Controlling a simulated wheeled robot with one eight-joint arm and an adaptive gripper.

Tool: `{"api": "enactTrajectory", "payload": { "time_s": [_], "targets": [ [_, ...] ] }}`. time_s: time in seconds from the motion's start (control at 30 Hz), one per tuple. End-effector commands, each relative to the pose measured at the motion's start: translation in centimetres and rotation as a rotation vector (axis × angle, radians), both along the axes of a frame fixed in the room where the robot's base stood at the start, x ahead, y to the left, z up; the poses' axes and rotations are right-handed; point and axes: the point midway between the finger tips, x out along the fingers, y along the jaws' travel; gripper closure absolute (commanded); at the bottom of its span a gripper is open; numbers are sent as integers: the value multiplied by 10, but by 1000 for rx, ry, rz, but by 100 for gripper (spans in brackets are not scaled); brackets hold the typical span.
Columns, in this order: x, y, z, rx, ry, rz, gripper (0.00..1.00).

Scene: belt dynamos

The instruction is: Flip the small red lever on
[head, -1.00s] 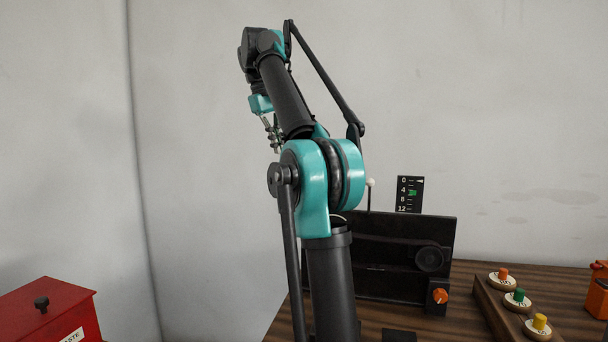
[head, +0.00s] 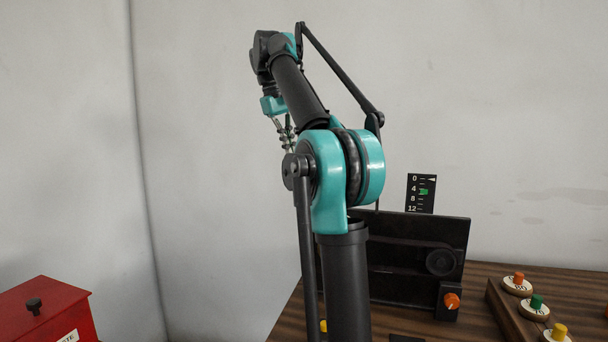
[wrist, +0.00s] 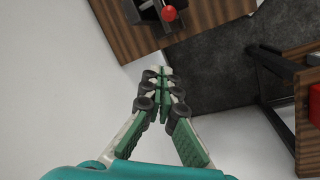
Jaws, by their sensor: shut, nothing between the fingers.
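A small red ball knob (wrist: 169,13) shows at the top of the wrist view. It sits by a black slotted mount (wrist: 147,9) at the edge of a wooden surface, and I take it for the red lever. My gripper (wrist: 161,72) is shut and empty, its green-padded fingers together. Its tips point toward the wooden edge, below the knob in the picture and apart from it. In the head view my gripper (head: 287,142) hangs from the raised arm in front of the wall. I cannot make out the red lever there; my arm covers part of the bench.
A wooden bench (head: 495,268) bears a black belt panel (head: 418,232) with an orange knob (head: 451,301) and a 0–12 scale (head: 421,193). Coloured buttons (head: 536,301) stand at right. A red box (head: 45,310) is at lower left. Dark floor (wrist: 215,65) shows beyond the wooden edge.

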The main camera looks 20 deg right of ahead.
Motion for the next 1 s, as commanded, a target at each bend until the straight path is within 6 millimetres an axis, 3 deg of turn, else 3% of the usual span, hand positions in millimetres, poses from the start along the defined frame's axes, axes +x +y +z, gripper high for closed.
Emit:
{"api": "enactTrajectory", "payload": {
  "time_s": [0.43,0.7,1.0],
  "targets": [
    [1,-22,-73,0,1,-1,100],
    [-27,-32,-77,0,1,-1,100],
    [-33,-35,-78,0,0,0,100]
  ]
}}
